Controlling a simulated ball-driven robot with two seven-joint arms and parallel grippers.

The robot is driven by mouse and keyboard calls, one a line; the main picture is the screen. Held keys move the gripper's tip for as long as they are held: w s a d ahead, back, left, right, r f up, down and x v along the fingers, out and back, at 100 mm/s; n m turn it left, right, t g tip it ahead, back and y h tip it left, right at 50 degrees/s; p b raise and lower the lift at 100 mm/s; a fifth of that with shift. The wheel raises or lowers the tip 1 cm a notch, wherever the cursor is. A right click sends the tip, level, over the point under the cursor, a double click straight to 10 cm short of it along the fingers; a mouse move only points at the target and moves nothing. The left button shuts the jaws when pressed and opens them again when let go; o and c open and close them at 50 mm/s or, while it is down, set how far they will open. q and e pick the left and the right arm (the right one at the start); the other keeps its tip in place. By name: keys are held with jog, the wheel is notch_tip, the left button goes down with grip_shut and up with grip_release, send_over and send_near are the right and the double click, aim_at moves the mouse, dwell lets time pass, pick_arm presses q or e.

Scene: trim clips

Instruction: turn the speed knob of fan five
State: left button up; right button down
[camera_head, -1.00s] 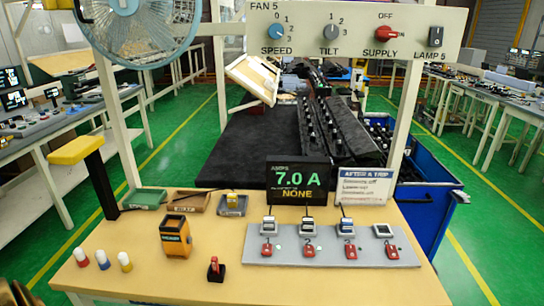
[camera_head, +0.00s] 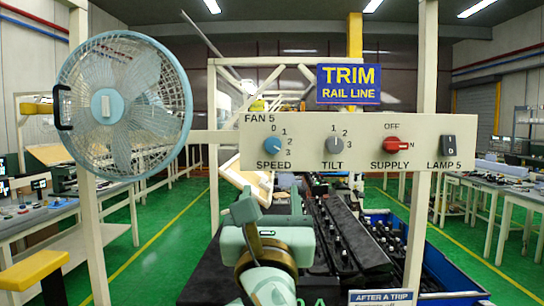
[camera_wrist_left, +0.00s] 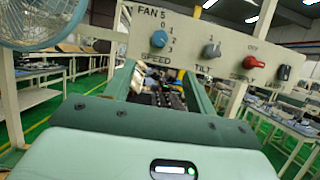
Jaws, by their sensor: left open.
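The blue speed knob (camera_head: 271,145) of fan five sits at the left of a cream control panel (camera_head: 360,132), under the "FAN 5" label and beside the marks 0 to 3. Its exact setting is too small to read. It also shows in the left wrist view (camera_wrist_left: 158,42). The fan (camera_head: 124,106) with its pale blue guard hangs left of the panel. My left gripper (camera_head: 247,197) is below the knob and apart from it. In the left wrist view its fingers (camera_wrist_left: 160,80) are apart with nothing between them. My right gripper is not in view.
On the same panel are a grey tilt knob (camera_head: 334,145), a red supply knob (camera_head: 397,145) and a black lamp switch (camera_head: 448,147). Cream posts (camera_head: 421,180) flank the rig. A blue bin (camera_head: 455,275) stands at the lower right. The space in front of the panel is clear.

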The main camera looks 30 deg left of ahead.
aim_at(273, 149)
pick_arm(q)
jog(key=x, duration=1.6)
jog(key=shift+w+f+p, duration=0.1)
jog(key=shift+w+p, duration=0.05)
jog(key=shift+p, duration=0.15)
jog(key=c, duration=1)
